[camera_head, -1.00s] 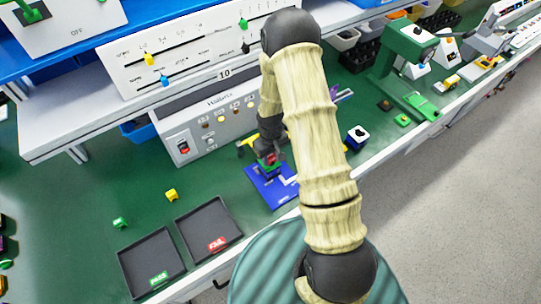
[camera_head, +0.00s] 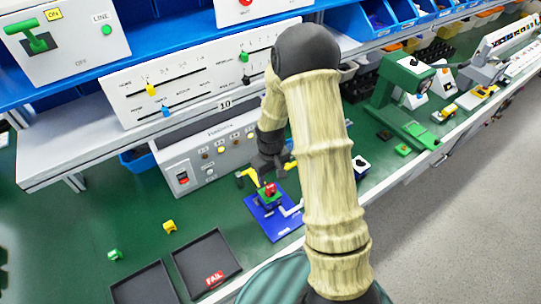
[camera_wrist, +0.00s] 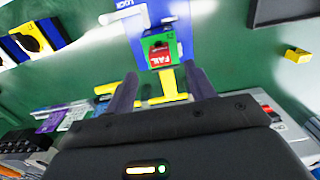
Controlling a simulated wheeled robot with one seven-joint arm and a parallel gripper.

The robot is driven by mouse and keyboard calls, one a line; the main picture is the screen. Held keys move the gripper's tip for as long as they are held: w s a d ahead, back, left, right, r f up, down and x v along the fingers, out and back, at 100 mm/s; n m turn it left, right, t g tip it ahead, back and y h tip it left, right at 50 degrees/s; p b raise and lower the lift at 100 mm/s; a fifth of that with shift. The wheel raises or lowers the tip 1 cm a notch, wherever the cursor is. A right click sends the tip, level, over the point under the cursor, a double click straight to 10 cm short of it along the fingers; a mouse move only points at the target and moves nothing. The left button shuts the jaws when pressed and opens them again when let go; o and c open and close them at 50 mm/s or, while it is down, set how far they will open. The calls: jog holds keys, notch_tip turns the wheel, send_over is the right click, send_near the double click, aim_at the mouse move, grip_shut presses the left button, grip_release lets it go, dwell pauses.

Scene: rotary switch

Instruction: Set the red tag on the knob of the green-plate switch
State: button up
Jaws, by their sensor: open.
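The green-plate switch (camera_head: 266,203) sits on a blue board (camera_head: 268,228) on the green bench. The red tag (camera_head: 270,188) rests on top of the switch, over its knob. In the wrist view the red tag (camera_wrist: 160,54) shows white lettering and lies within the green plate (camera_wrist: 147,45). The knob under it is hidden. My gripper (camera_wrist: 161,82) is open and empty, its two fingers apart in front of the switch. In the head view my gripper (camera_head: 272,162) is above the switch, clear of the tag.
A yellow handle (camera_wrist: 167,88) lies between my fingertips and the bench in the wrist view. A white handle (camera_head: 291,210) is on the board. A white control box (camera_head: 214,150) stands behind. Dark trays (camera_head: 207,262) and small yellow and green blocks lie at the left.

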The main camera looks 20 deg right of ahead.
notch_tip(320, 180, up, 11)
jog(key=b, duration=0.1)
jog(key=shift+f, duration=0.15)
dwell(0.7)
notch_tip(320, 180, up, 9)
jog(key=p, duration=0.8)
send_over(271, 186)
jog(key=shift+b, duration=0.3)
jog(key=s+m+t+b, duration=0.2)
jog(key=s+m, duration=0.1)
jog(key=s, duration=1.1)
jog(key=shift+s+r+m+t+b, duration=0.2)
jog(key=shift+r+m+t+b, duration=0.1)
jog(key=shift+b, duration=0.1)
jog(key=shift+a, duration=0.1)
